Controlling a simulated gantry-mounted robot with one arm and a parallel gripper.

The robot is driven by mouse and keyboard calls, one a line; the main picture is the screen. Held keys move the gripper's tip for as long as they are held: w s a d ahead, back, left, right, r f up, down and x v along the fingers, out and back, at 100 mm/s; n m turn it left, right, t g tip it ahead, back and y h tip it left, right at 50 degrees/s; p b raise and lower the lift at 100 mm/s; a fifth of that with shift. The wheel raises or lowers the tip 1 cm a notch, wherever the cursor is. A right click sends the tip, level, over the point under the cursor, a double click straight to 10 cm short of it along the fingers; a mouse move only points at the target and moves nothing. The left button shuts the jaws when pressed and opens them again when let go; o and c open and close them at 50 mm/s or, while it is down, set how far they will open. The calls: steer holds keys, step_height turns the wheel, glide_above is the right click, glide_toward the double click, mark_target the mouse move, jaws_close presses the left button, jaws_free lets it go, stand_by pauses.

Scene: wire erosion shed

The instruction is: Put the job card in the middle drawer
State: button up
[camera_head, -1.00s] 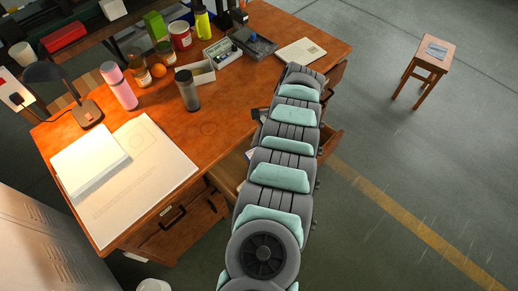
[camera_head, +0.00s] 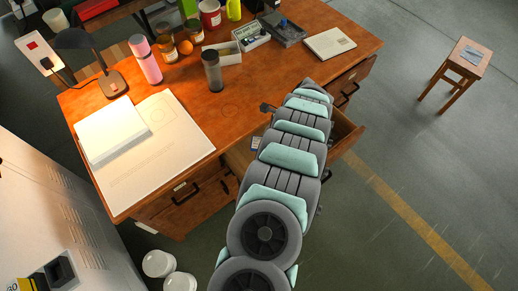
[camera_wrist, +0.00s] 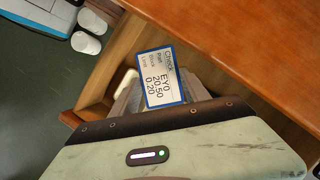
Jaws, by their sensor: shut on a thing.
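The job card (camera_wrist: 162,78), white with a blue border and printed text, is held in my gripper (camera_wrist: 158,92). The gripper is shut on it, with grey fingers partly seen behind the card. The card is over an open wooden drawer (camera_wrist: 112,82) just below the desktop edge. In the head view my arm hides most of the gripper. The open drawer (camera_head: 347,134) shows to the right of the arm, under the desk's front edge. I cannot tell whether the card is below the drawer's rim.
The wooden desk (camera_head: 262,85) bears a paper mat, a lamp (camera_head: 112,84), a pink bottle (camera_head: 147,62), a dark bottle (camera_head: 212,72) and several containers. White tubs (camera_head: 158,264) stand on the floor. A stool (camera_head: 466,62) stands at right; the floor between is clear.

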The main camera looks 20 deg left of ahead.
step_height(320, 180, down, 8)
steer(key=b, duration=0.3)
steer(key=shift+f+b, duration=0.2)
steer(key=shift+b, duration=0.15)
steer(key=shift+a+r, duration=0.2)
steer(key=shift+a, duration=0.3)
steer(key=shift+s+a+p, duration=0.3)
steer(key=shift+a+p, duration=0.05)
steer(key=shift+a, duration=0.3)
steer(key=shift+a+f+b, duration=0.3)
steer(key=shift+a+f, duration=0.1)
steer(key=shift+a, duration=0.45)
steer(key=shift+s+d+f, duration=0.15)
steer(key=shift+s+f, duration=0.1)
steer(key=shift+f, duration=0.1)
steer(key=shift+w+r, duration=0.1)
